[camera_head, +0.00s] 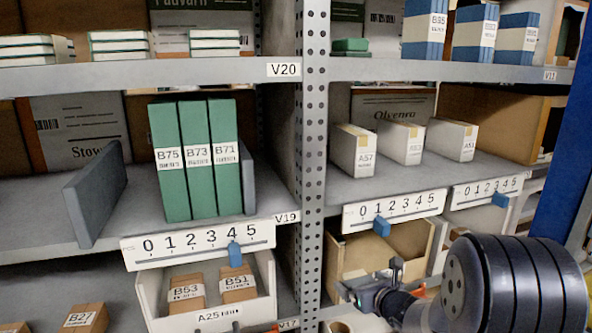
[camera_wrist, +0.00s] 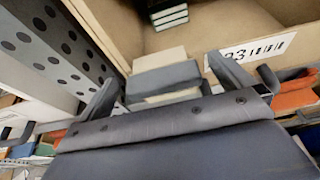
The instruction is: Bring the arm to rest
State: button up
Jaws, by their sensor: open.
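My arm (camera_head: 510,285) reaches in from the lower right of the head view, in front of the lower shelves. My gripper (camera_head: 368,292) is at its left end, near the open cardboard bin under the middle shelf. In the wrist view my gripper (camera_wrist: 165,85) has its two dark fingers spread apart. A grey and white block (camera_wrist: 165,78) shows between and beyond them. I see no contact with it, and nothing is clearly held.
A perforated upright (camera_head: 314,120) stands left of my gripper. Slider scales (camera_head: 395,210) hang on the shelf edge above it. Green boxes (camera_head: 195,160) and white boxes (camera_head: 400,145) stand on the middle shelves. A white bin (camera_head: 265,290) holds brown cartons. A blue post (camera_head: 570,160) is at right.

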jog(key=v, duration=1.1)
jog(key=x, duration=1.1)
jog(key=shift+f, duration=0.1)
notch_tip(320, 180, up, 2)
jog(key=p, duration=0.2)
jog(key=shift+w+p, duration=0.15)
jog(key=shift+p, duration=0.25)
notch_tip(320, 180, up, 2)
jog(key=shift+p, duration=1.2)
jog(key=s+d+b, duration=0.1)
jog(key=s+d, duration=0.1)
jog(key=s, duration=0.5)
jog(key=s+d+b, duration=0.1)
jog(key=s+d, duration=0.1)
jog(key=s, duration=0.6)
jog(key=shift+d+f, duration=0.3)
jog(key=shift+d, duration=0.1)
jog(key=shift+r, duration=0.1)
